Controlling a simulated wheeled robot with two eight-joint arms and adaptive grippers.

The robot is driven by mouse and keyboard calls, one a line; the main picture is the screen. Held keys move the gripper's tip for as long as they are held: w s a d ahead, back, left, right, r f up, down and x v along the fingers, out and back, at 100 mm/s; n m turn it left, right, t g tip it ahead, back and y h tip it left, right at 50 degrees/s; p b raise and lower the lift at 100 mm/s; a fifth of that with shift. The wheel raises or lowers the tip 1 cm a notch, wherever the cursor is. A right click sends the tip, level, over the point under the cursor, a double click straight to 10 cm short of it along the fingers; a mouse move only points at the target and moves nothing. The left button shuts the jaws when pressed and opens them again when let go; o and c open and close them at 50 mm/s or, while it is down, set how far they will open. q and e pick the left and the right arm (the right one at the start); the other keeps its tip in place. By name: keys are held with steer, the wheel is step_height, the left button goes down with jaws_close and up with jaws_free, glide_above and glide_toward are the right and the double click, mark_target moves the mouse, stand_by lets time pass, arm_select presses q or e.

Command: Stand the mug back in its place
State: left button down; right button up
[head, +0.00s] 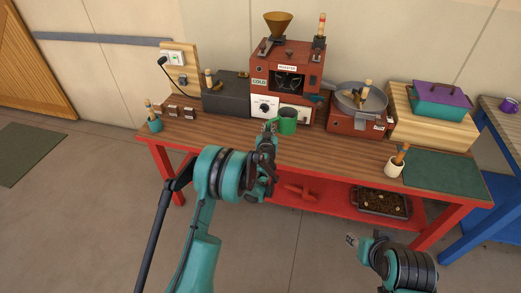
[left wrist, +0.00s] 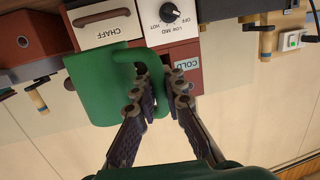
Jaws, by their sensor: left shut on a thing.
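The green mug (head: 288,122) is in front of the roaster's lower front. In the left wrist view the mug (left wrist: 92,88) shows large, its handle toward my gripper. My left gripper (head: 269,129) is shut on the mug's handle; its fingers (left wrist: 160,85) close around the handle in the left wrist view. I cannot tell whether the mug's base touches the bench. My right gripper (head: 352,241) is low at the front right, away from the bench, and I cannot tell its opening.
The red roaster (head: 287,62) stands behind the mug. The wooden bench (head: 330,153) has a teal cup (head: 154,125) at left, a cooling pan (head: 361,103), a white cup (head: 394,166) and a bare dark green mat (head: 458,174) at right. A purple mug (head: 509,105) is on the blue table.

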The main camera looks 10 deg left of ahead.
arm_select(q)
steer(key=shift+w+a+f, duration=0.15)
steer(key=shift+w+f, duration=0.6)
steer(key=shift+f, duration=0.35)
steer(key=a+f+b, duration=0.1)
steer(key=a+f, duration=0.1)
steer(key=a, duration=0.1)
steer(key=a+f+b, duration=0.2)
steer(key=a, duration=0.2)
steer(key=s+a+f+b, duration=0.1)
steer(key=a+f, duration=0.1)
steer(key=a, duration=0.2)
steer(key=shift+f, duration=0.25)
step_height(320, 180, down, 4)
steer(key=b, duration=0.2)
steer(key=shift+w+f+b, duration=0.1)
steer(key=shift+b, duration=0.2)
steer(key=c, duration=1.6)
jaws_free()
